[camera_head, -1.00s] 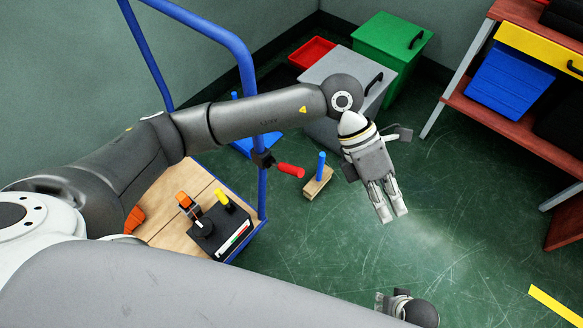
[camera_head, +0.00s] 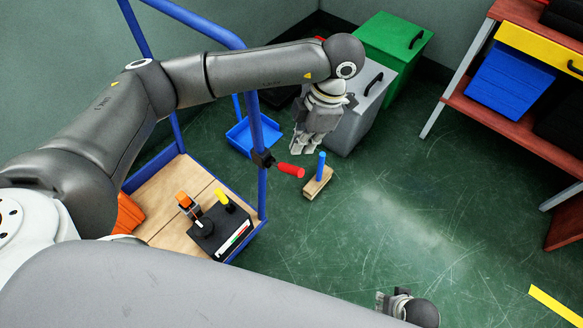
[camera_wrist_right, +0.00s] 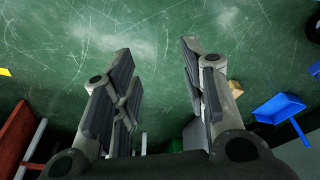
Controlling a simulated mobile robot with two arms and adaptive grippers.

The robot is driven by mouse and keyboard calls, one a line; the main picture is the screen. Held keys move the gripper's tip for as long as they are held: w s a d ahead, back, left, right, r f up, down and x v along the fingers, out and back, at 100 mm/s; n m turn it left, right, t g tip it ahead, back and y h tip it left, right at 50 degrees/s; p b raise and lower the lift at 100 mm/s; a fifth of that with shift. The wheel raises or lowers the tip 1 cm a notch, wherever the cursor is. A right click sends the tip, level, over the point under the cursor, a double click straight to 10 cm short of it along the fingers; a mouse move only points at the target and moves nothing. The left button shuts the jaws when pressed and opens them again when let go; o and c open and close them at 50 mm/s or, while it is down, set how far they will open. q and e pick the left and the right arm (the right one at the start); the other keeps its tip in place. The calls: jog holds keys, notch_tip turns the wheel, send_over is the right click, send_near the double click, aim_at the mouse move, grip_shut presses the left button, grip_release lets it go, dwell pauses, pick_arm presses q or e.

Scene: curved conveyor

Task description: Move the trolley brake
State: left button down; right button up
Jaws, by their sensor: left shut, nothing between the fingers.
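The trolley (camera_head: 150,222) has a wooden deck and a blue tube frame. Its brake, a red handle (camera_head: 291,170), sticks out to the right from a black clamp on the blue post. My left gripper (camera_head: 304,150) is shut and empty. It points down just above and behind the red handle in the picture, with no visible contact. My right gripper (camera_wrist_right: 157,55) is open and empty over bare floor in the right wrist view. In the head view only a small part of it shows at the bottom edge.
A wooden block with a blue peg (camera_head: 319,178) is on the floor right of the handle. Grey (camera_head: 352,120) and green (camera_head: 392,45) bins stand behind. A black box with levers (camera_head: 222,230) sits on the deck. A blue dustpan (camera_head: 250,138) lies behind the post.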

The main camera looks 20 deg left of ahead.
aim_at(291, 169)
pick_arm(q)
jog(key=b+x, duration=0.3)
jog(key=x, duration=0.3)
jog(key=shift+f, duration=0.15)
jog(key=shift+a+f, duration=0.1)
jog(key=shift+f, duration=0.15)
pick_arm(e)
jog(key=w+v, duration=0.2)
jog(key=v, duration=1)
jog(key=shift+w+r+t, duration=0.3)
jog(key=shift+w+t, duration=0.1)
jog(key=shift+w, duration=0.4)
